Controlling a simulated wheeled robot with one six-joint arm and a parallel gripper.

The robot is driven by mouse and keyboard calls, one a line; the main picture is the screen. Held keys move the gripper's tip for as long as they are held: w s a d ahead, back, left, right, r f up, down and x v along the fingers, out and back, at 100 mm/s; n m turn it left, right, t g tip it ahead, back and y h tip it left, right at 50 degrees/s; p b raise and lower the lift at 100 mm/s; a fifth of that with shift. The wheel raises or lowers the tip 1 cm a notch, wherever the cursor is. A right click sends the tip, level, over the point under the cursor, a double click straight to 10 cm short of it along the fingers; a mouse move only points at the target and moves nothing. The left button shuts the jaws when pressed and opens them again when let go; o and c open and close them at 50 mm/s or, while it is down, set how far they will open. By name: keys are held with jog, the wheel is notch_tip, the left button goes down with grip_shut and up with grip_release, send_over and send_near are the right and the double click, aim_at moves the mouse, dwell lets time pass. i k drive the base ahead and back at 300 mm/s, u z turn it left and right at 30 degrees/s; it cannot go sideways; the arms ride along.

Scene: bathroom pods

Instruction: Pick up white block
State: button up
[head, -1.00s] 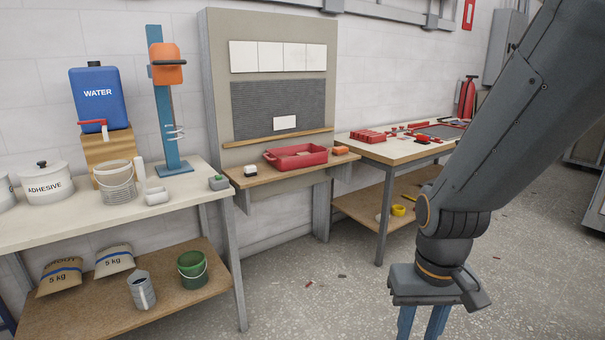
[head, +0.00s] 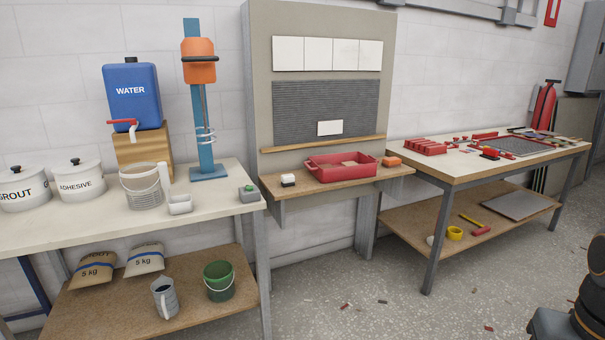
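A small white block (head: 288,178) with a dark lower part sits on the left end of the narrow wooden shelf (head: 270,187) below the tile board. Only the dark upper part of my gripper (head: 560,325) shows, at the lower right corner. Its fingers are below the frame, so their opening is hidden. It is well to the right of the block, and nothing touches the block.
The left bench (head: 100,220) holds a mixer stand (head: 200,110), buckets and a small grey box (head: 249,194). An orange block (head: 391,161) lies right of the tray. A work table (head: 470,168) stands right.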

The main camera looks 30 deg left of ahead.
aim_at(289, 180)
jog(key=u, duration=0.15)
jog(key=i, duration=2.15)
jog(key=u, duration=1.15)
jog(key=i, duration=0.95)
jog(key=u, duration=1.6)
jog(key=i, duration=0.55)
jog(key=u, duration=0.4)
